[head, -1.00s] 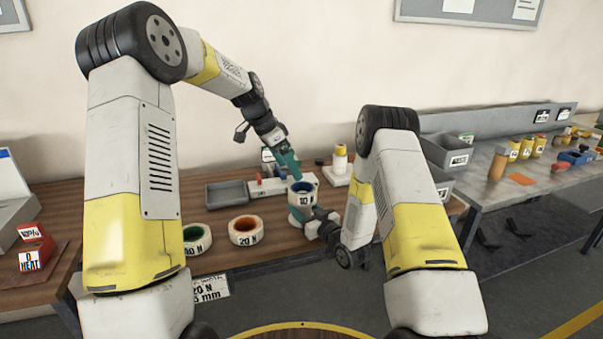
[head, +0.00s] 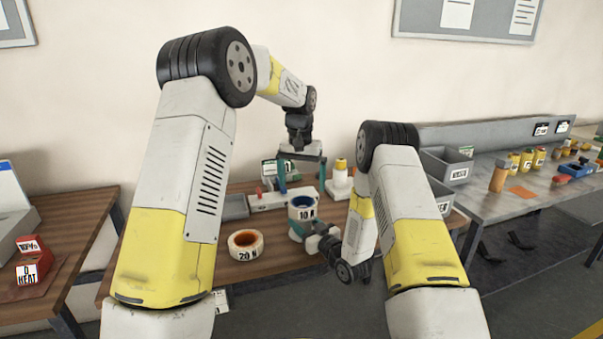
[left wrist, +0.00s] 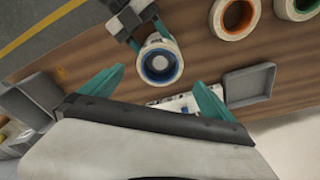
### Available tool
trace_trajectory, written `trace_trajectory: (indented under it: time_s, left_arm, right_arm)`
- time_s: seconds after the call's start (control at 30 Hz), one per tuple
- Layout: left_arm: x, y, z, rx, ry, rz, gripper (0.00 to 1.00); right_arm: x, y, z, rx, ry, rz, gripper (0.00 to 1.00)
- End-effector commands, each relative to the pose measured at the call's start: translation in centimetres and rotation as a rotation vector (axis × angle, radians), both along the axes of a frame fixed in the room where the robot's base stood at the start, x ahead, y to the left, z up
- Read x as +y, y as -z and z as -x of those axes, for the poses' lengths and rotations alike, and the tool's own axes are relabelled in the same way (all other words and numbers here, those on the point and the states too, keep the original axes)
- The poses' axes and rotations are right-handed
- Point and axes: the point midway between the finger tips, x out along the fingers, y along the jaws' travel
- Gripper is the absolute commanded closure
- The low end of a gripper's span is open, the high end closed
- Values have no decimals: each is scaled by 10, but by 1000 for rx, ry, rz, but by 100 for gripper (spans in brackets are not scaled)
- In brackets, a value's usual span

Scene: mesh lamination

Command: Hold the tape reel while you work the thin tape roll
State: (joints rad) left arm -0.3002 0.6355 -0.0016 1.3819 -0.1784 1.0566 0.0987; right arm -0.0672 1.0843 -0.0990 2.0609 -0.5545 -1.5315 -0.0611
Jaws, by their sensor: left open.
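A white tape reel with a blue core and a "10 N" label (head: 302,214) stands on the wooden table. My right gripper (head: 300,230) is at its lower side, with a teal finger against it, and appears shut on it. The reel shows from above in the left wrist view (left wrist: 160,60). My left gripper (head: 302,175) is open and empty above and behind the reel, teal fingers spread and pointing down. A flatter roll with an orange core, marked "20 N" (head: 245,245), lies to the left. In the left wrist view a green-cored roll (left wrist: 298,6) is beside it.
A grey tray (head: 235,207) and a white block with a red knob (head: 270,200) are behind the rolls. A white stand with a yellow top (head: 340,178) is at the back right.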

Motion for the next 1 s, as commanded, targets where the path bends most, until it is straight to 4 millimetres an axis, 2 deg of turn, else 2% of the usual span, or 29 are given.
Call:
trace_trajectory:
  time_s: [0.2, 0.4, 0.6, 0.87, 0.9, 1.0]
  left_arm:
    - [-1, 44, -5, 3, 1, -1, 0]
    - [-2, 73, -8, 2, 1, -1, 0]
    - [-2, 86, -10, 0, 1, 1, 0]
    - [-3, 87, -10, 0, 1, 1, 0]
    - [-3, 87, -10, 0, 1, 1, 2]
    - [-3, 87, -10, 0, 1, 1, 22]
  right_arm:
    - [0, 0, 0, -1, 0, -1, 100]
    - [0, 0, 0, -1, 0, -1, 100]
    - [0, 0, 0, -1, 1, -1, 100]
    - [0, 0, 0, -1, 1, -1, 100]
    - [0, 0, 0, -1, 1, -1, 100]
    - [0, 0, 0, -1, 1, -1, 100]
